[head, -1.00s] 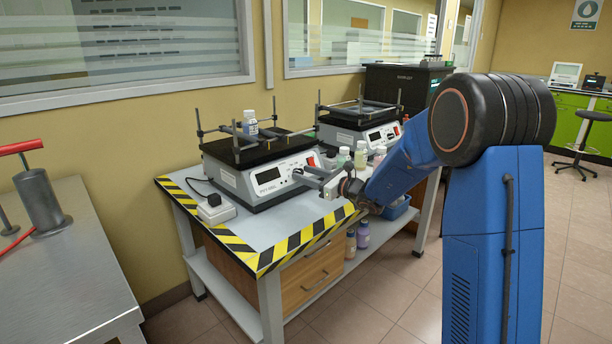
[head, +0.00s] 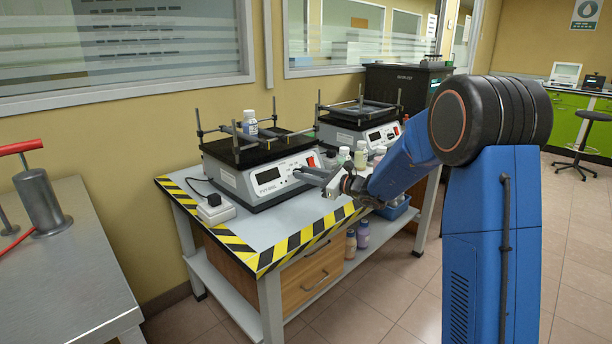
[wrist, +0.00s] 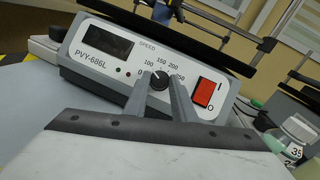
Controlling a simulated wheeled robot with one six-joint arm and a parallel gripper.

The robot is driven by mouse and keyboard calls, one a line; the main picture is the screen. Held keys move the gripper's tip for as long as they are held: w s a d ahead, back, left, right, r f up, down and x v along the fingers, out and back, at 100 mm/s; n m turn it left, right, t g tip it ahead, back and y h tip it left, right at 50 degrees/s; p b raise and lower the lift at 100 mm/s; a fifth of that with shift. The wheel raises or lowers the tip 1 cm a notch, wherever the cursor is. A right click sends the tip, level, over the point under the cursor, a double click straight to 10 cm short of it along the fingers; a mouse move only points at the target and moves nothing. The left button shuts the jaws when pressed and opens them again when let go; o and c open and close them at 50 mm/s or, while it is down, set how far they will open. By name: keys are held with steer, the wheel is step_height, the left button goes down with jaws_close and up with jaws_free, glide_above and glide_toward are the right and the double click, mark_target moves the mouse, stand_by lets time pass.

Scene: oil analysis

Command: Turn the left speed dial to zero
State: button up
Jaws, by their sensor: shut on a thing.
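The left speed dial (wrist: 159,79) is a small black knob on the front panel of the left shaker, beside a printed scale marked SPEED. It shows in the wrist view between my gripper's fingers (wrist: 158,84). The fingers are shut on the dial from both sides. A small light mark shows near the top of the knob, but its exact reading is hard to tell. In the head view my gripper (head: 300,174) reaches the front of the left shaker (head: 240,184) from the right and hides the dial.
A red power switch (wrist: 203,93) sits right of the dial, close to a finger. A bottle (head: 250,122) stands on the left shaker. Small bottles (head: 361,155) stand right of it, near my wrist. A second shaker (head: 350,133) stands behind. The striped bench edge (head: 290,243) is clear.

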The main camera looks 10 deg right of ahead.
steer(key=n+g, duration=0.1)
steer(key=n, duration=0.2)
steer(key=n+g+y, duration=0.1)
steer(key=n+g, duration=0.1)
steer(key=n, duration=0.1)
steer(key=shift+w+d+r+n+g, duration=0.1)
steer(key=shift+w+r+n+g, duration=0.05)
steer(key=shift+n+g, duration=0.2)
steer(key=shift+n, duration=0.35)
steer(key=o, duration=1.1)
steer(key=shift+c, duration=0.2)
steer(key=v, duration=1.7)
steer(key=shift+d+r, duration=0.15)
steer(key=shift+d, duration=0.05)
